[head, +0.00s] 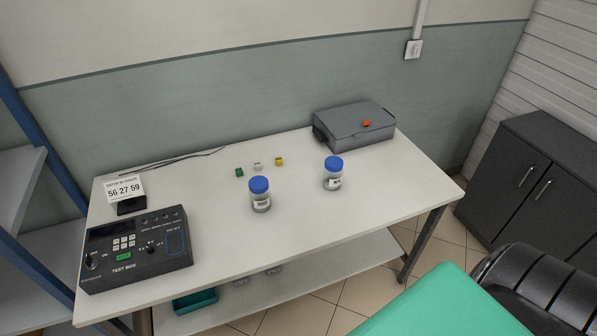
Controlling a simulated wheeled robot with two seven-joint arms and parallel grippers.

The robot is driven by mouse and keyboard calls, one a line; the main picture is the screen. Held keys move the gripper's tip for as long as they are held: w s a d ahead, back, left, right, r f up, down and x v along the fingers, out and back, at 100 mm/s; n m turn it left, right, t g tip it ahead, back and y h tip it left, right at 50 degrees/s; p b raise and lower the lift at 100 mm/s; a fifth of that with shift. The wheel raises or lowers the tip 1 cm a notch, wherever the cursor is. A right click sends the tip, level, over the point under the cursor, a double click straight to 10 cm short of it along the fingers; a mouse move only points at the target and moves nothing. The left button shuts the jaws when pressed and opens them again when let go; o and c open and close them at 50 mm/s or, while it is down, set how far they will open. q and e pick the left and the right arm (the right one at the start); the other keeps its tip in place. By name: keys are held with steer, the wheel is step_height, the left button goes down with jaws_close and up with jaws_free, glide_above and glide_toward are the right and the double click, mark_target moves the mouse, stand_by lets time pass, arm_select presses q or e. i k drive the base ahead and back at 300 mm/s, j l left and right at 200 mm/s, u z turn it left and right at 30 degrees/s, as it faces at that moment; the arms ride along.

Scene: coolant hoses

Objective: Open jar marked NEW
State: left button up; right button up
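Two clear jars with blue screw lids stand upright on the white table. One jar (261,203) is near the middle of the table, with its blue lid (259,185) on. The other jar (332,182) is farther right and a little farther back, with its blue lid (334,163) on. Each has a small white label with dark marks, too small to read, so I cannot tell which is marked NEW. Neither of my grippers is in view.
The white table (225,240) holds a black test box (137,252) and a number card (125,188) at left, small green, white and yellow cubes (258,166) behind the jars, and a grey case (355,130) at back right. A green surface (440,305) lies at lower right.

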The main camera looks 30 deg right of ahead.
mark_target(331, 180)
steer(key=l+u, duration=0.15)
steer(key=l, duration=0.3)
steer(key=k+l+u, duration=0.15)
steer(key=l, duration=0.3)
steer(key=k+l+u, duration=0.15)
steer(key=l, duration=0.3)
steer(key=l+u, duration=0.2)
steer(key=l, duration=0.25)
steer(key=k+l+u, duration=0.15)
steer(key=l, duration=0.25)
steer(key=k, duration=0.05)
